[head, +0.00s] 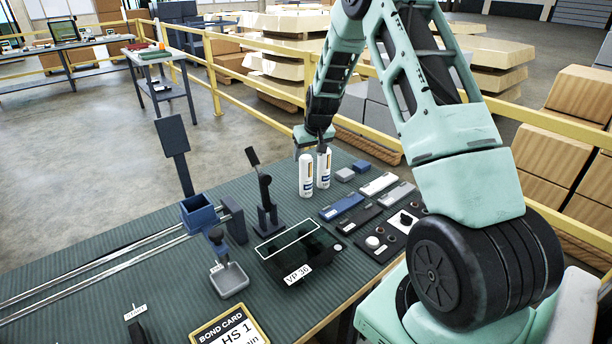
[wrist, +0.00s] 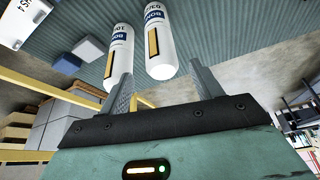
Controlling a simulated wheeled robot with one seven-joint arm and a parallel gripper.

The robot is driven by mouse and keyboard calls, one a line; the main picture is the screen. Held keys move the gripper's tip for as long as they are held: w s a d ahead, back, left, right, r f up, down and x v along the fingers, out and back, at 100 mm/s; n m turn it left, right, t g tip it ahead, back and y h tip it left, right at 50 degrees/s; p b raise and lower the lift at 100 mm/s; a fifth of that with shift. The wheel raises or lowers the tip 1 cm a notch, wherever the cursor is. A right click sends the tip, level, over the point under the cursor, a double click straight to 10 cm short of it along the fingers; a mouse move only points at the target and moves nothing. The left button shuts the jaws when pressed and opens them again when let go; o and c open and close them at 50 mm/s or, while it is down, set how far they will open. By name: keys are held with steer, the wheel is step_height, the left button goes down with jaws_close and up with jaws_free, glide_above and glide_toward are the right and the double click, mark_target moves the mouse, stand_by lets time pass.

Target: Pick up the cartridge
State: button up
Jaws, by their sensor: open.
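Two white cartridges with blue-and-yellow labels stand upright side by side at the mat's far edge, a left one (head: 306,178) and a right one (head: 323,170). My gripper (head: 311,146) is just above their tops, with its fingers pointing down. The wrist view shows the gripper (wrist: 160,70) open and empty. One cartridge (wrist: 158,42) appears between the fingers. The other cartridge (wrist: 118,48) is partly behind the left finger. The word BOND shows on their labels. I cannot tell whether a finger touches either one.
Small grey blocks (head: 345,174) and a row of blue, white and grey boxes (head: 341,207) lie right of the cartridges. A black lever (head: 264,193) stands left of them, beside a black tray (head: 300,255). A yellow railing (head: 255,108) runs behind the table.

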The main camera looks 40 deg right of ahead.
mark_target(307, 158)
steer(key=shift+p+x, duration=0.95)
steer(key=shift+x, duration=1.55)
steer(key=shift+a, duration=0.1)
jaws_close()
